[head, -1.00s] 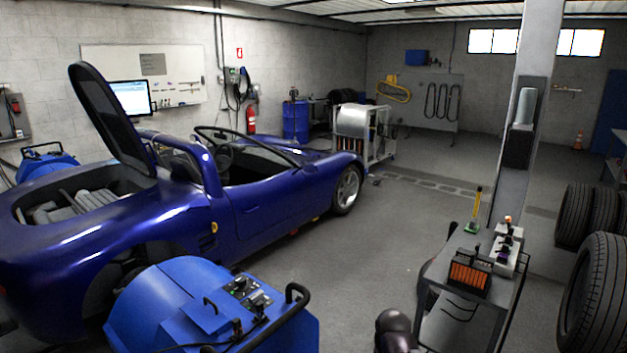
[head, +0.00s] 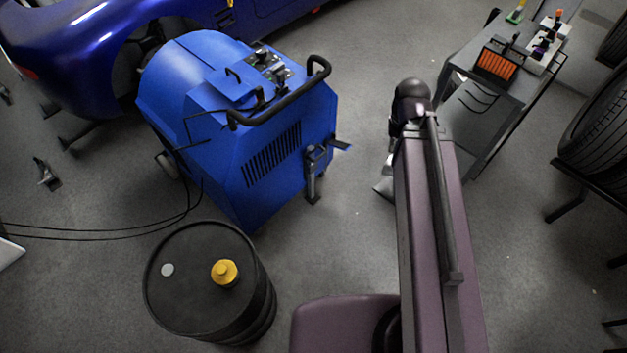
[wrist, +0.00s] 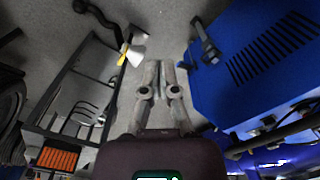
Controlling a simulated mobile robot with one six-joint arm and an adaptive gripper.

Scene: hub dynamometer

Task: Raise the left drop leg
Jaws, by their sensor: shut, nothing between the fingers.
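The blue wheeled dynamometer unit (head: 215,130) stands beside the car. A grey drop leg (head: 316,170) is mounted upright at the right end of its vented face, with a small flat piece sticking out to the right. This leg also shows at the unit's edge in the wrist view (wrist: 205,42). I cannot tell whether it is the left one; no second leg is clear. My gripper (wrist: 157,64) is shut and empty, over the floor and apart from the leg. In the head view my gripper is mostly hidden by my arm.
A black drum (head: 195,300) with a yellow cap stands in front of the unit. Black cables (head: 110,235) cross the floor at left. A grey workbench (head: 490,100) and tyres (head: 605,125) stand at right. A dark item with a pale cone (wrist: 130,50) lies ahead of my gripper.

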